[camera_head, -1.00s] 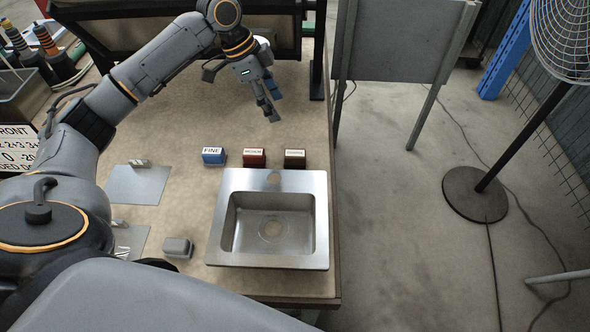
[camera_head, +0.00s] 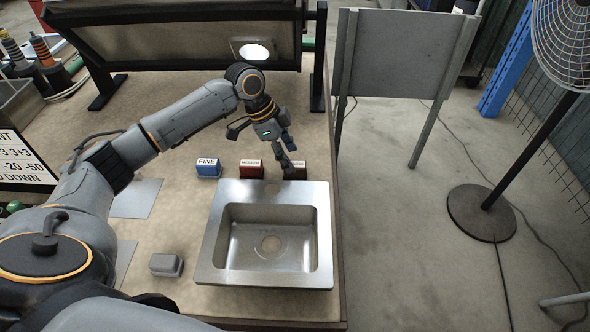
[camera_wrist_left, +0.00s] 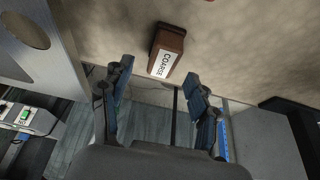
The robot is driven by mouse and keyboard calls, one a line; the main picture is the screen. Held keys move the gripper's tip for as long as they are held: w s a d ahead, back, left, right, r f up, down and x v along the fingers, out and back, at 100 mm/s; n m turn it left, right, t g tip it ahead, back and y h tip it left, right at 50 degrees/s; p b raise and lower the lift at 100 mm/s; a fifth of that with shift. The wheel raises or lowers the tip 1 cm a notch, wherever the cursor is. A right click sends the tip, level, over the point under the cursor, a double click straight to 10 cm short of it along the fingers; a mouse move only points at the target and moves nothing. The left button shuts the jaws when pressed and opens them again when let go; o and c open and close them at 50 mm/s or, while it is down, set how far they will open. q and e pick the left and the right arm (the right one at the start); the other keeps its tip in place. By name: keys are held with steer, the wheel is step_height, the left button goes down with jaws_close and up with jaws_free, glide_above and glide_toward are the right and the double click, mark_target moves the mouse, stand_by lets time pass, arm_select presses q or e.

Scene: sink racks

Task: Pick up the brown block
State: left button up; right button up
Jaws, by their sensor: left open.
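The brown block (camera_head: 300,171), labelled COARSE in the left wrist view (camera_wrist_left: 168,50), stands on the worktop just behind the sink's back right corner. In the head view my left gripper (camera_head: 289,160) partly covers it. My left gripper is open and empty. In the left wrist view its two blue-padded fingers (camera_wrist_left: 158,74) are spread, with the block beyond the fingertips, roughly in line with the gap and apart from them. My right gripper is in neither view.
A red MEDIUM block (camera_head: 251,169) and a blue FINE block (camera_head: 208,169) stand in a row to the left. The steel sink (camera_head: 322,215) lies in front. A grey block (camera_head: 166,265) sits left of the sink. The table's right edge is close to the brown block.

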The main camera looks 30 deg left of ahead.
mark_target(294, 164)
arm_select(q)
steer(key=x, duration=0.5)
steer(key=shift+w+a, duration=0.15)
steer(key=shift+a, duration=0.1)
steer(key=c, duration=1.2)
